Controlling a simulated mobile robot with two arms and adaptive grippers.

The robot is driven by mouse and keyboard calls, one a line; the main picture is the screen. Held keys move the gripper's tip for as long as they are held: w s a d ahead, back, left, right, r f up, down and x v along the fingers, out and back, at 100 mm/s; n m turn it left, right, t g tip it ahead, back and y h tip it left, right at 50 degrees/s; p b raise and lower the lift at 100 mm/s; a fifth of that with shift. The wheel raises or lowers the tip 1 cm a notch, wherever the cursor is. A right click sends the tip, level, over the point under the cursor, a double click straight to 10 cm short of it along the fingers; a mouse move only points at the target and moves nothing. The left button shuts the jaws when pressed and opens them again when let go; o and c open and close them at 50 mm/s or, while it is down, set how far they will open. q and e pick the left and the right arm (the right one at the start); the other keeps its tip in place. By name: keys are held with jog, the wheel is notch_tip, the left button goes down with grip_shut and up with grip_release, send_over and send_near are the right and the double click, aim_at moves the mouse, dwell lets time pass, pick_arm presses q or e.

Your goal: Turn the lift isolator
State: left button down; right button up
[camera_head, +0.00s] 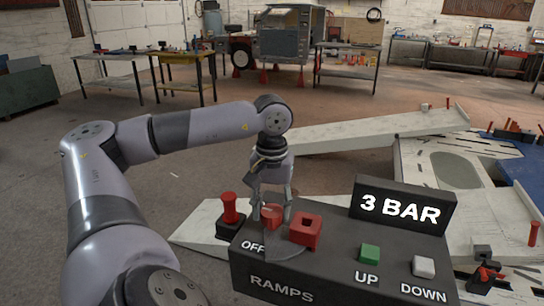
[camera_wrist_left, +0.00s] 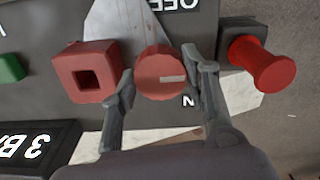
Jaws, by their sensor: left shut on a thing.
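The lift isolator is a round red knob (camera_head: 271,216) on the sloping face of a dark control box (camera_head: 325,268), above the OFF lettering. In the left wrist view the knob (camera_wrist_left: 158,72) has a white line pointing right, between the upside-down OFF label and a partly hidden label showing an N. My left gripper (camera_head: 272,208) reaches down from above and is shut on the knob. In the left wrist view my left gripper's fingers (camera_wrist_left: 165,78) stand on either side of it. My right gripper is not in view.
A red square block with a hole (camera_head: 305,230) sits close right of the knob, a red mushroom-headed plunger (camera_head: 230,210) close left. A green UP button (camera_head: 370,253), a white DOWN button (camera_head: 424,266) and a 3 BAR display (camera_head: 402,208) are farther right. Pale ramps (camera_head: 385,132) lie behind.

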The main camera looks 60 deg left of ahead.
pick_arm(q)
jog(key=c, duration=0.9)
grip_release()
